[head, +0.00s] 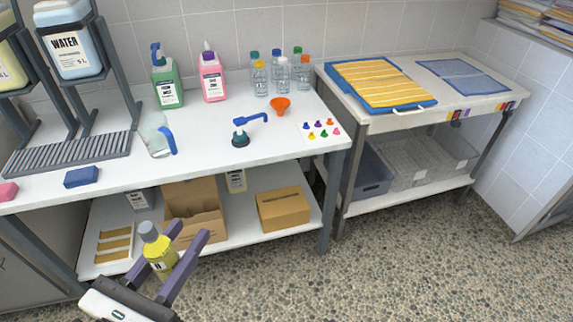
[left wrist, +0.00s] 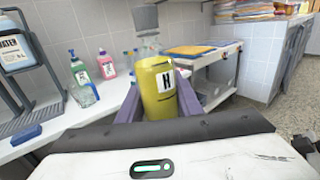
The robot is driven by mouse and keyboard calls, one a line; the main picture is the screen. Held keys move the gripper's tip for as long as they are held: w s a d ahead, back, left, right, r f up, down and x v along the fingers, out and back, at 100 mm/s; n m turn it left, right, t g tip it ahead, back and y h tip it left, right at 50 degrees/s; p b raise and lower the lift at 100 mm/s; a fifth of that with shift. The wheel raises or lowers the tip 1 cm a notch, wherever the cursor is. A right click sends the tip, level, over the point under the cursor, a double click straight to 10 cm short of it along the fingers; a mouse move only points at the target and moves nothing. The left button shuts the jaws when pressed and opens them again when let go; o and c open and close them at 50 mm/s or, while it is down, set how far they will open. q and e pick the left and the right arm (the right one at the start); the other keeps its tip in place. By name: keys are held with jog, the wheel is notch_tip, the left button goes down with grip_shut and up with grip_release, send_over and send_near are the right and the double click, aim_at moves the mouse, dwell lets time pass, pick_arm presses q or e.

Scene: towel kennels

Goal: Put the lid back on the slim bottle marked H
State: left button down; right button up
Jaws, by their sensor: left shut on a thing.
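The slim yellow bottle (head: 161,259) is held nearly upright by my left gripper (head: 187,234), which is shut on it in front of the lower shelf. In the left wrist view the bottle (left wrist: 156,88) shows a white label with a black H. Its top is greyish and see-through; I cannot tell whether that is a bare neck or a pale lid. Small coloured caps (head: 319,130) lie on a white card at the right of the table.
Several clear bottles with coloured caps (head: 282,76), a green bottle (head: 167,86) and a pink bottle (head: 212,78) stand at the back. An orange funnel (head: 281,104), a clear jug (head: 156,134) and a blue sponge (head: 81,177) are on the white table. The table's front middle is clear.

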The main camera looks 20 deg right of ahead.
pick_arm(q)
jog(key=s+a+n+t+y, duration=0.3)
jog(key=a+n+y, duration=0.4)
jog(key=a+y, duration=0.4)
jog(key=s+a, duration=0.1)
jog(key=a, duration=0.2)
jog(key=shift+a+f+n+t, duration=0.3)
jog(key=shift+a+f+t, duration=0.05)
jog(key=shift+t, duration=0.05)
